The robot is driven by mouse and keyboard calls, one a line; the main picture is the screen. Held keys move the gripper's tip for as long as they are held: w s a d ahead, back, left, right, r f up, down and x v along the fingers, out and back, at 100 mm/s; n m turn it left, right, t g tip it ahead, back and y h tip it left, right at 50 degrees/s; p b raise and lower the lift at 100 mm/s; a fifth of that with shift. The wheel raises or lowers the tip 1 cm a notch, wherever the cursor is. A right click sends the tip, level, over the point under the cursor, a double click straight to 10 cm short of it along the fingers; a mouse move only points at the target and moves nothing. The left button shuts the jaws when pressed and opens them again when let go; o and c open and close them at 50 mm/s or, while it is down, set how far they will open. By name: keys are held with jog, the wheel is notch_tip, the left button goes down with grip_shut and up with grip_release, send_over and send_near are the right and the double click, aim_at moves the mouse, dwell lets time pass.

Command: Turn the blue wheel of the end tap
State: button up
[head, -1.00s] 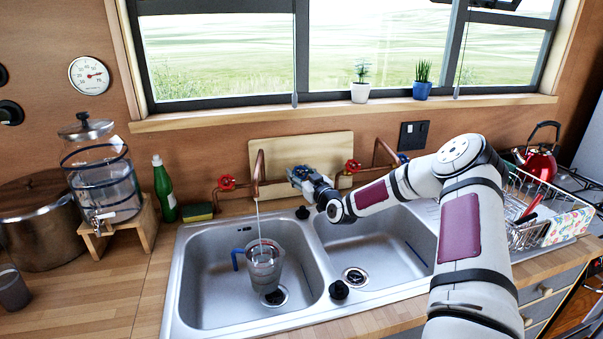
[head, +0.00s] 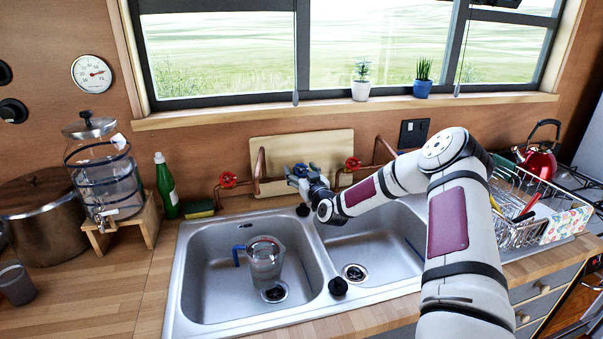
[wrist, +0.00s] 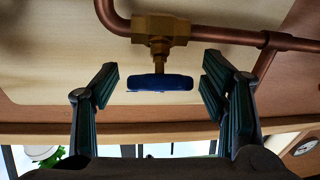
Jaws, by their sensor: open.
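A blue wheel (wrist: 150,84) sits on a brass valve (wrist: 160,28) on a copper pipe in the wrist view. My gripper (wrist: 163,84) is open, with one finger on each side of the wheel and a visible gap on both sides. In the head view my gripper (head: 298,173) is at the pipework behind the double sink, in front of the wooden board. There the wheel cannot be told apart from the gripper's own parts. No water stream shows from the copper spout (head: 259,165).
A clear jug (head: 265,262) with a blue handle stands in the left sink basin (head: 212,290). Red wheels (head: 228,179) (head: 353,163) sit on the pipes either side of my gripper. A green bottle (head: 166,190) and sponge (head: 200,209) stand left; a dish rack (head: 530,225) stands right.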

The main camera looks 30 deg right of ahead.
jog(key=s+a, duration=0.2)
jog(key=s, duration=0.9)
jog(key=shift+s+f, duration=0.25)
jog(key=shift+s, duration=0.15)
dwell(0.8)
